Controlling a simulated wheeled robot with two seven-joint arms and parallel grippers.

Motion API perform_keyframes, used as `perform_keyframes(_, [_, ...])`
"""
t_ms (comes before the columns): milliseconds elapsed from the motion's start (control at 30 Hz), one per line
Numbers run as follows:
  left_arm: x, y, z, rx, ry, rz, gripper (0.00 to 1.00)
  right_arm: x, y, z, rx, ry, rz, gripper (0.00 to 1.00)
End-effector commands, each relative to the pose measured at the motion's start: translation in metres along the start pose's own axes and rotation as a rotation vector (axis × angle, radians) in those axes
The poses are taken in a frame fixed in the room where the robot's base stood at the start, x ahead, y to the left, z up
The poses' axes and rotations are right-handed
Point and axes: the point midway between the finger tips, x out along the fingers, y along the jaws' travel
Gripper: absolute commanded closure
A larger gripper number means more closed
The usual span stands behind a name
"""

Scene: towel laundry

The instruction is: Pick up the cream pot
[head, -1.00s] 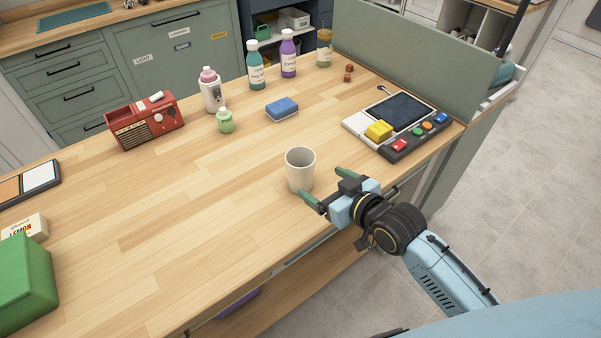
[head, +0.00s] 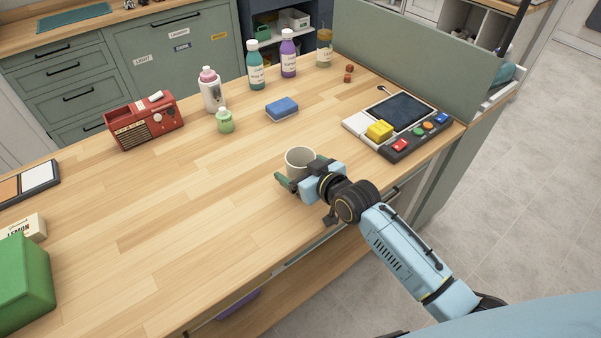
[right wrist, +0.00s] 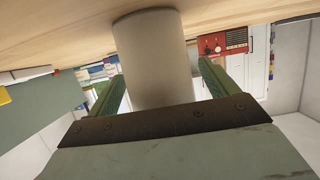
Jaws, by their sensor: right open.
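The cream pot (head: 299,158) stands upright on the wooden table near its front edge. In the head view its lower part is hidden behind my right gripper (head: 303,177). In the right wrist view the pot (right wrist: 153,60) fills the middle, between the two green fingers of my right gripper (right wrist: 160,85). The gripper is open, with a finger on each side of the pot and visible gaps beside it. My left gripper is not in view.
A control panel with a yellow block (head: 379,131) is to the right. A red radio (head: 145,123) and a green box (head: 25,275) are left. The table's middle is clear.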

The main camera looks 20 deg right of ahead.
Motion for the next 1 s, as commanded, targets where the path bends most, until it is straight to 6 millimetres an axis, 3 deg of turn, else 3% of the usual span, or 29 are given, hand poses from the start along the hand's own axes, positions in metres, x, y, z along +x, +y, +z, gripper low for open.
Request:
perform_keyframes(100, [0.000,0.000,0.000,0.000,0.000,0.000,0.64,0.000,0.000,0.000,0.000,0.000,0.000,0.17])
perform_keyframes(467, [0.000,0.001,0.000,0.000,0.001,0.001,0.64,-0.001,0.000,0.000,0.000,0.000,0.000,0.64])
perform_keyframes(767, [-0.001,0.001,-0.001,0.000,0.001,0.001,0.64,-0.002,0.000,-0.006,0.000,0.003,0.000,0.65])
perform_keyframes(1000, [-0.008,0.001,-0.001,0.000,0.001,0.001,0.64,-0.017,0.001,-0.048,0.000,0.006,0.000,0.65])
